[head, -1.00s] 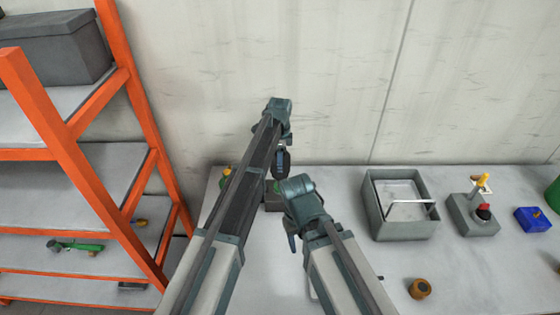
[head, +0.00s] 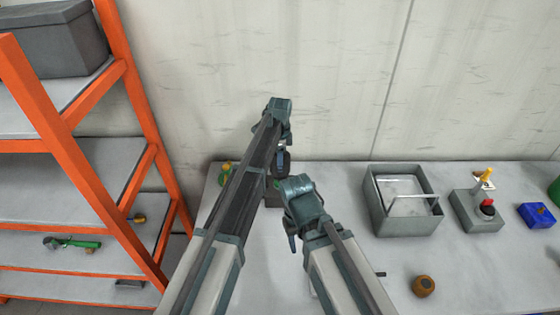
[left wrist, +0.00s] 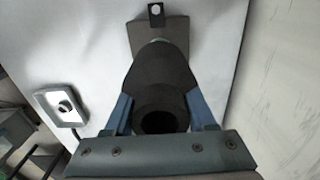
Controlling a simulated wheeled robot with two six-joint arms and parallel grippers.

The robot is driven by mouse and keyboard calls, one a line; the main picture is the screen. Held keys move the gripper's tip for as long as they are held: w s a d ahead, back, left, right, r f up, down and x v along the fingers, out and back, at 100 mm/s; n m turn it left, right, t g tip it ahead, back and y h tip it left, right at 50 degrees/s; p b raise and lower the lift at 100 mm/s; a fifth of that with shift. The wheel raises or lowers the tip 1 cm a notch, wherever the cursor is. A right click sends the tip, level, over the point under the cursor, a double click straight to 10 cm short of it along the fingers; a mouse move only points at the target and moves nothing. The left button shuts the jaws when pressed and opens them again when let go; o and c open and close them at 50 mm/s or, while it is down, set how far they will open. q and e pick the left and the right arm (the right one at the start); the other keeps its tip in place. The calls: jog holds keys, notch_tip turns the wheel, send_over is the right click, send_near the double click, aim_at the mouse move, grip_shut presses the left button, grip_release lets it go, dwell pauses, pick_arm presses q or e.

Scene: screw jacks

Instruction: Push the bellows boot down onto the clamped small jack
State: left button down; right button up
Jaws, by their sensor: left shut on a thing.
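The bellows boot (left wrist: 160,72) is a dark, hollow, tapered piece with a round opening facing the left wrist camera. My left gripper (left wrist: 160,108) is shut on it, one blue finger on each side. In the head view the boot (head: 283,162) hangs dark below my left wrist, just above a dark grey block (head: 274,199) on the bench. The small jack is mostly hidden by the boot and my arms; I cannot tell whether they touch. My right gripper (head: 292,243) is beside and in front of the block, its jaws unclear.
A grey open tray (head: 404,226) stands right on the bench. Beyond it are a grey box with a red button (head: 487,207) and a blue bin (head: 536,216). A brown ring (head: 423,286) lies near the front. An orange-framed shelf (head: 85,165) stands left. The bench between block and tray is clear.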

pick_arm(q)
jog(key=shift+f+b, duration=0.6)
jog(key=shift+f, duration=0.05)
jog(key=shift+f+b, duration=0.3)
jog(key=shift+f+b, duration=2.1)
jog(key=shift+f, duration=0.25)
jog(key=shift+c, duration=0.7)
grip_release()
jog(key=shift+r, duration=0.15)
notch_tip(320, 180, up, 14)
jog(key=p, duration=1.3)
